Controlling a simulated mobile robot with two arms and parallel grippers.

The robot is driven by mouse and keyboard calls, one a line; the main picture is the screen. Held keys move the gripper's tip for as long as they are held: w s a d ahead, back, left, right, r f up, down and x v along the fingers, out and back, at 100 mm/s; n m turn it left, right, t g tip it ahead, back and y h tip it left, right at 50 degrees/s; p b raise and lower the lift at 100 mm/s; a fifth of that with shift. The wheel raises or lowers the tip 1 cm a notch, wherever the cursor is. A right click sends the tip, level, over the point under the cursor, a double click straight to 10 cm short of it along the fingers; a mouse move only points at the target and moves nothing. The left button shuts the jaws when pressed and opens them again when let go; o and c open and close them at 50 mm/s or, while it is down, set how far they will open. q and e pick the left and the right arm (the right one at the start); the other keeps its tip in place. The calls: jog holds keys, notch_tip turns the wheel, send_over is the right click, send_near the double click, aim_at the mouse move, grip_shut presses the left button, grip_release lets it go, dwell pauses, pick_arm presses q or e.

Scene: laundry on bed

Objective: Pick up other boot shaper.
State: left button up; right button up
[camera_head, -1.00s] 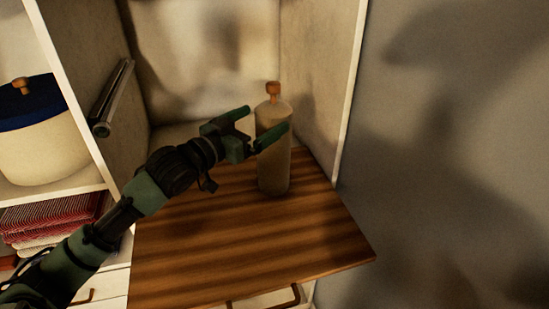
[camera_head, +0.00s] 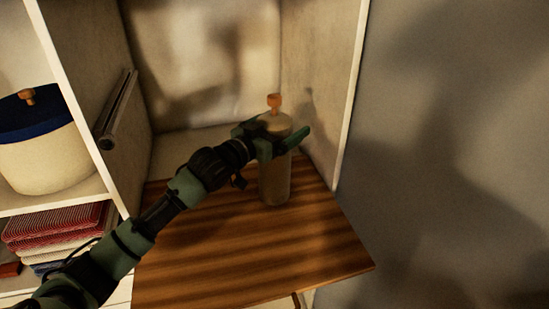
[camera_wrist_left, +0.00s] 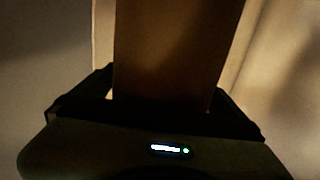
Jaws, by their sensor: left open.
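The boot shaper (camera_head: 275,182) is a beige cylinder with an orange knob on top. It stands upright on a striped wooden board in the cabinet. My left gripper (camera_head: 291,138) is open, with its green fingers around the upper part of the shaper. In the left wrist view the shaper (camera_wrist_left: 175,50) fills the space between the two dark fingers (camera_wrist_left: 160,106). I cannot tell whether the fingers touch it. My right gripper is not in view.
The wooden board (camera_head: 240,255) is otherwise clear. The cabinet side wall (camera_head: 318,95) stands close to the right of the shaper. On the left shelf are a cream pot with a blue lid (camera_head: 45,145) and folded red striped cloths (camera_head: 55,222). A grey wall (camera_head: 450,150) is at right.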

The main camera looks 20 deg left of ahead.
pick_arm(q)
jog(key=c, duration=1.8)
jog(key=shift+c, duration=0.9)
jog(key=shift+r, duration=0.15)
